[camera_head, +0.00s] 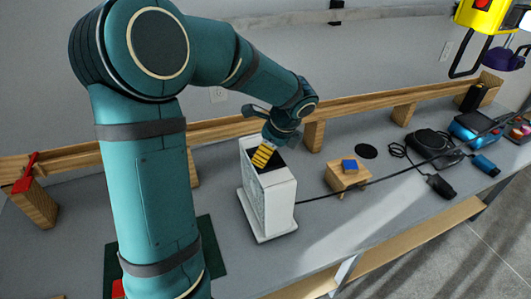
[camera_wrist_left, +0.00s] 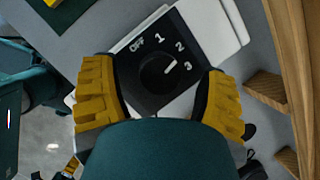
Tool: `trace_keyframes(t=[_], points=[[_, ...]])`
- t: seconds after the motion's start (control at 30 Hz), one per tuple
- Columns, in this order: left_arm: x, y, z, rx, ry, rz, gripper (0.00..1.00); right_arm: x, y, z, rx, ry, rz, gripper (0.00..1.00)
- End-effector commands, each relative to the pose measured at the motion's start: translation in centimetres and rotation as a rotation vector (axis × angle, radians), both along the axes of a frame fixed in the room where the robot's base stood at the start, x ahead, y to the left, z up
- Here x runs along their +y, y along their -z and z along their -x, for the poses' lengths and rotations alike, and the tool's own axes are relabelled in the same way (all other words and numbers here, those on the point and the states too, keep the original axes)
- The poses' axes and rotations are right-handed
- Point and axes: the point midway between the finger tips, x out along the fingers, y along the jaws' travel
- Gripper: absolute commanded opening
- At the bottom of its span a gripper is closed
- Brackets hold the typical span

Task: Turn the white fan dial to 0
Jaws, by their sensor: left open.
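The white fan (camera_head: 280,205) is a tall white box with a mesh side, standing upright on the grey bench in the head view. Its black dial panel, marked OFF, 1, 2 and 3, lies on top. In the left wrist view the round black dial (camera_wrist_left: 156,74) has a white mark pointing right and slightly up, between 2 and 3. My left gripper (camera_head: 263,155) is over the top of the fan with yellow fingertips. In the left wrist view the left gripper (camera_wrist_left: 158,92) is open, one finger on each side of the dial, not visibly touching it. My right gripper is not in view.
A small wooden stool (camera_head: 345,177) with a blue block stands right of the fan. Black cables and a blue-black device (camera_head: 475,125) lie farther right. A wooden rail (camera_head: 360,105) runs behind. A red clamp (camera_head: 27,175) is at far left. The bench front right of the fan is mostly clear.

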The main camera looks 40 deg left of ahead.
Motion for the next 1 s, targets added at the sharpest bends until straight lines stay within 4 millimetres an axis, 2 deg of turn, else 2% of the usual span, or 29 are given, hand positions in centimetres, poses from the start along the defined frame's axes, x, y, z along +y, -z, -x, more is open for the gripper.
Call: trace_keyframes(t=[0.13,0.4,0.43,0.47,0.6,0.63,1.0], points=[[0.26,0.72,0.06,0.001,0.001,0.000,0.73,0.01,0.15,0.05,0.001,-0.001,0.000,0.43],[0.30,0.76,0.06,0.000,0.001,0.000,0.73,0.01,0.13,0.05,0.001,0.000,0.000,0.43],[0.30,0.75,0.06,0.000,0.001,0.000,0.67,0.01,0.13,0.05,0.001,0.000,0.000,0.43],[0.30,0.75,0.05,0.000,0.001,0.000,0.57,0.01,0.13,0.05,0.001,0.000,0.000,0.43],[0.30,0.74,0.05,0.000,0.000,0.000,0.08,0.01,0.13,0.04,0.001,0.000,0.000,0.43],[0.30,0.74,0.05,0.000,0.000,0.000,0.05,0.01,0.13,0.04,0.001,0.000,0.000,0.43],[0.32,0.74,0.08,0.003,-0.015,0.000,0.04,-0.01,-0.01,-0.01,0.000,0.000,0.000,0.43]])
